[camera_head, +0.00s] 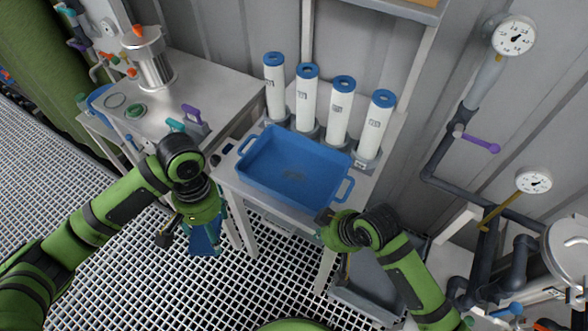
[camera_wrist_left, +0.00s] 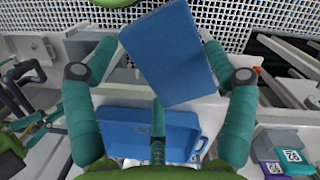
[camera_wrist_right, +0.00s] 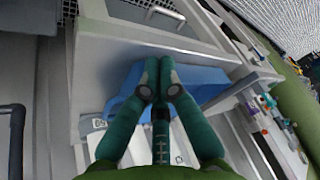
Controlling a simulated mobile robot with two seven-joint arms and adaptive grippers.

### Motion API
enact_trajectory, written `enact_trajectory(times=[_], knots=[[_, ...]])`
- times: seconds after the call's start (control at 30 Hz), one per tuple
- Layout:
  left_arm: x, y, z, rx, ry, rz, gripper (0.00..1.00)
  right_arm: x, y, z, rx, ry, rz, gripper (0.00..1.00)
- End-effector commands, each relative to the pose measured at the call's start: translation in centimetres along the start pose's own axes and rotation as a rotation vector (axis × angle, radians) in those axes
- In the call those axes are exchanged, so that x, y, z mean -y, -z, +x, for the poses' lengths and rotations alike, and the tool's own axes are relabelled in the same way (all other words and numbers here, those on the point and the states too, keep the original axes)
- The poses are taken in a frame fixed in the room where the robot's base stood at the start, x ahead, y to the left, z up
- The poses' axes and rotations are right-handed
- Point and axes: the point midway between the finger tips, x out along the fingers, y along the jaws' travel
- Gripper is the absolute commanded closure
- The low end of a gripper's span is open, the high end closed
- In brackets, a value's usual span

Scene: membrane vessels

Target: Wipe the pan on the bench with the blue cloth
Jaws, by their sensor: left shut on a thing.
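The blue pan (camera_head: 262,184) sits on the bench, with handles at its left and right ends and a dark patch on its floor. My left gripper (camera_head: 204,228) is left of the pan, in front of the bench. It is shut on the blue cloth (camera_head: 205,242), which hangs below it. In the left wrist view the cloth (camera_wrist_left: 168,52) is a flat blue sheet between the fingers. My right gripper (camera_head: 325,216) is by the pan's front right corner. In the right wrist view its fingers (camera_wrist_right: 160,64) are together with nothing seen between them, and the pan (camera_wrist_right: 205,76) shows behind.
Several white membrane vessels with blue caps (camera_head: 340,112) stand behind the pan. A steel side table (camera_head: 190,85) at the left bears a metal pot (camera_head: 152,58) and a purple-handled item (camera_head: 194,118). Pipes and gauges (camera_head: 513,37) line the right wall. Open grating lies in front.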

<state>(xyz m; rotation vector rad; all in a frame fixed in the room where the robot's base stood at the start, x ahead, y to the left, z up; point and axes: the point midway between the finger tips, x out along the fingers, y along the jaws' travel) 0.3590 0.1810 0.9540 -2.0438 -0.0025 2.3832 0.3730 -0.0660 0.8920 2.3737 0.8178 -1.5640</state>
Motion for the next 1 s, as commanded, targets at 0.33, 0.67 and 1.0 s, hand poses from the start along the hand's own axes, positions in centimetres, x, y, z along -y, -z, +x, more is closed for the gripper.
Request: enact_trajectory(times=[0.33,0.67,1.0], knots=[[0.0,0.0,-0.1,0.0,0.0,0.0,0.42,-1.8,5.9,2.4,0.065,0.062,-0.172,1.0],[0.0,0.0,-0.1,0.0,0.0,0.0,0.42,-9.0,9.6,2.3,0.134,-0.001,-0.164,1.0],[0.0,0.0,-0.1,0.0,0.0,0.0,0.42,-19.6,13.6,-1.5,0.15,-0.128,-0.041,1.0]])
